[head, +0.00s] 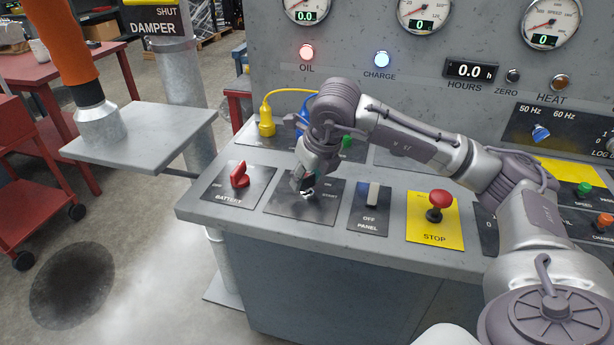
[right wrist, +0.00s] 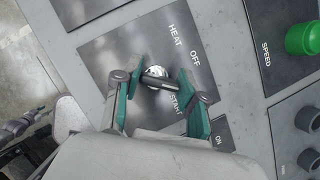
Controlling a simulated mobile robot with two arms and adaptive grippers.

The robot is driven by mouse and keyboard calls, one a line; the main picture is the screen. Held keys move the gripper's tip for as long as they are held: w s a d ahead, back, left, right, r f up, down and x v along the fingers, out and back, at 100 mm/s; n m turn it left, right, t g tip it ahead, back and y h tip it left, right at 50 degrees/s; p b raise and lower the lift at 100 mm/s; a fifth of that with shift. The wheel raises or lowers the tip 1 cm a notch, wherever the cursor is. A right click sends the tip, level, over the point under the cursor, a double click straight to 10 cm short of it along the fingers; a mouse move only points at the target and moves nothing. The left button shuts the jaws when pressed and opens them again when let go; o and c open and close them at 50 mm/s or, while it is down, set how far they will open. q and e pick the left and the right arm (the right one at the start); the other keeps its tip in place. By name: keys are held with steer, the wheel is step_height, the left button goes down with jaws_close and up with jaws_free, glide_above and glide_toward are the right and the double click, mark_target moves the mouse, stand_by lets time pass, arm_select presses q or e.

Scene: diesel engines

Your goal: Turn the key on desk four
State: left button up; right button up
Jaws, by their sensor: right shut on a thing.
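My right gripper (head: 305,187) is down at this plate (head: 283,207), on the grey desk (head: 380,250) between the BATTERY switch and the PANEL switch. In the right wrist view its teal-padded fingers stand on either side of the key and are shut on it. The key's dark bar lies across between the fingers. In the head view the gripper mostly hides the key. No desk number is readable.
Close by are the red BATTERY switch (head: 239,175), the PANEL rocker (head: 373,194) and the red STOP button (head: 439,203). Yellow and blue plugs (head: 266,121) stand behind. The OIL lamp (head: 306,52) glows red and the CHARGE lamp (head: 381,59) blue. The gauges read zero.

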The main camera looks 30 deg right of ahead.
steer(key=o, duration=1.1)
steer(key=shift+o, duration=0.2)
steer(key=shift+r, duration=0.1)
steer(key=v, duration=1.2)
